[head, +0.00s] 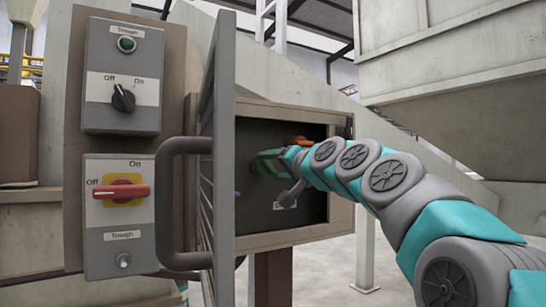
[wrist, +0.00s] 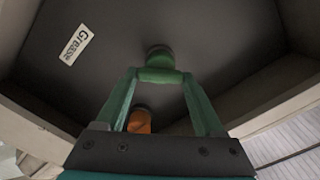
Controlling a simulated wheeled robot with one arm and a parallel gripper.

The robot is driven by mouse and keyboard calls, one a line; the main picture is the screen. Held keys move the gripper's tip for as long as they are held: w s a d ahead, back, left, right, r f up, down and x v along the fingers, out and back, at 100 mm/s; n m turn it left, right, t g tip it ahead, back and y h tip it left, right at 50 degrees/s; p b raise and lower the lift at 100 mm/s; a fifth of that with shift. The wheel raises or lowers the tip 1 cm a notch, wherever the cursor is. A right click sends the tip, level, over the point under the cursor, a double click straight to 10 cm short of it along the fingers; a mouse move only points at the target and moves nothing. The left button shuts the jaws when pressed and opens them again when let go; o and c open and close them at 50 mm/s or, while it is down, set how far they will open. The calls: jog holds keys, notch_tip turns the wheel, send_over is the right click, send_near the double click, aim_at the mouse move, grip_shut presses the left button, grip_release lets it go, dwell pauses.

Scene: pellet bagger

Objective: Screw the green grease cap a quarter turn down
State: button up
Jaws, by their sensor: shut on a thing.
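The green grease cap (wrist: 160,57) sticks out from the dark back panel inside the open box, in the upper middle of the wrist view. My gripper (wrist: 161,76) is around it, with one green finger at each side and the fingertips against the cap. In the head view my gripper (head: 270,163) reaches into the box from the right. There the cap and the fingers blend together in green, so the cap's outline is hard to make out. Its turn angle cannot be read.
A "Grease" label (wrist: 76,44) is on the panel. The open barred door (head: 222,150) stands left, beside switch boxes (head: 123,75) marked Trough.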

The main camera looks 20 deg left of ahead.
jog(key=m+p, duration=0.3)
jog(key=shift+r+m, duration=0.1)
jog(key=shift+m, duration=0.3)
jog(key=shift+d+m+p, duration=0.1)
jog(key=shift+m+p, duration=1.6)
jog(key=shift+m, duration=0.6)
jog(key=shift+f, duration=0.25)
jog(key=o, duration=1.4)
jog(key=b+v, duration=0.1)
jog(key=v, duration=0.6)
jog(key=shift+s+d, duration=0.15)
jog(key=shift+d, duration=0.2)
